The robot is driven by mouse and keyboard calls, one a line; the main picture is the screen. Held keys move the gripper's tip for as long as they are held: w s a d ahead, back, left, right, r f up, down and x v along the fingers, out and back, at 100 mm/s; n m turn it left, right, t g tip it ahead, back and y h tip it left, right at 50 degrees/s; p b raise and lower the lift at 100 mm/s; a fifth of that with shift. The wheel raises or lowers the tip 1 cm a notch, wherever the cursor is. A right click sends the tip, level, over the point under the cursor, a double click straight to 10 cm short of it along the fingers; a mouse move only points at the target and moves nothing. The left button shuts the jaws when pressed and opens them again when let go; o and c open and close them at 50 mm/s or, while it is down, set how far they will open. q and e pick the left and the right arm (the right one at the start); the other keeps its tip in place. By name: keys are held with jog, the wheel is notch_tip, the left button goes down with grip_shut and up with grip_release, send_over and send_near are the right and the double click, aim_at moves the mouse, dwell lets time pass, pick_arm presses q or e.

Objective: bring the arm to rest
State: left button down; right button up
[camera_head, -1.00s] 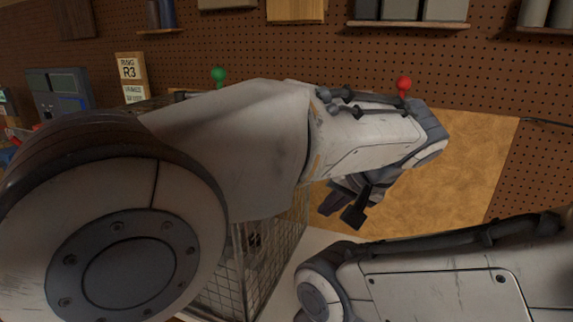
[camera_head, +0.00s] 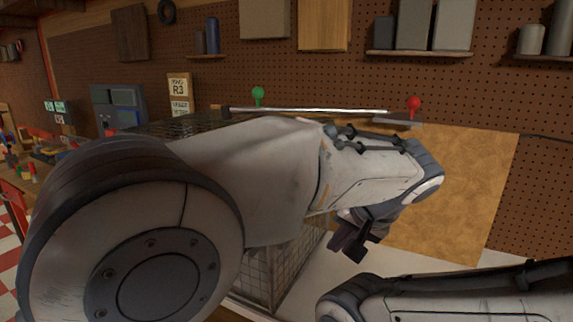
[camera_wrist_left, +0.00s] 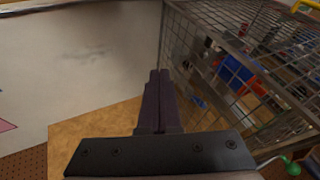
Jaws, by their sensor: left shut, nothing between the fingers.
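My left arm (camera_head: 270,165) comes in from the left in the head view and reaches across the middle. Its gripper (camera_head: 352,248) hangs at the far end, pointing down, in front of the tan board. In the left wrist view the left gripper (camera_wrist_left: 158,85) has its two dark fingers together with nothing between them. The wire cage (camera_head: 275,270) stands behind and below my left arm, partly hidden by it. In the wrist view the cage (camera_wrist_left: 215,65) is to the right of the fingers, apart from them. Part of my right arm (camera_head: 450,297) shows at lower right; its gripper is out of view.
A metal rod (camera_head: 310,110) runs along the cage's top, near a green knob (camera_head: 258,93) and a red knob (camera_head: 414,103). A tan board (camera_head: 455,190) leans at the pegboard wall (camera_head: 300,75). Pale table surface (camera_head: 325,275) shows bare beside the cage.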

pick_arm(q)
jog(key=a+f+g+h, duration=0.1)
jog(key=a+f+g, duration=0.2)
jog(key=a+f, duration=0.9)
jog(key=s+a+f+n+h, duration=0.1)
jog(key=s+a+f, duration=0.15)
jog(key=a, duration=0.25)
jog(key=s+a+f+n, duration=0.2)
jog(key=s+a, duration=0.2)
jog(key=a, duration=0.2)
jog(key=s+a+f+n+h, duration=0.1)
jog(key=s+a+f, duration=0.1)
jog(key=s+a, duration=0.25)
jog(key=s+d+r+m+g, duration=0.1)
jog(key=s+d+r+m, duration=0.1)
jog(key=s+d, duration=0.4)
jog(key=s+d+r+m+g, duration=0.2)
jog(key=s+d+r+m, duration=0.1)
jog(key=s+d+m, duration=0.2)
jog(key=shift+s+d+r+h, duration=0.4)
jog(key=shift+s+d, duration=0.5)
jog(key=shift+d, duration=0.3)
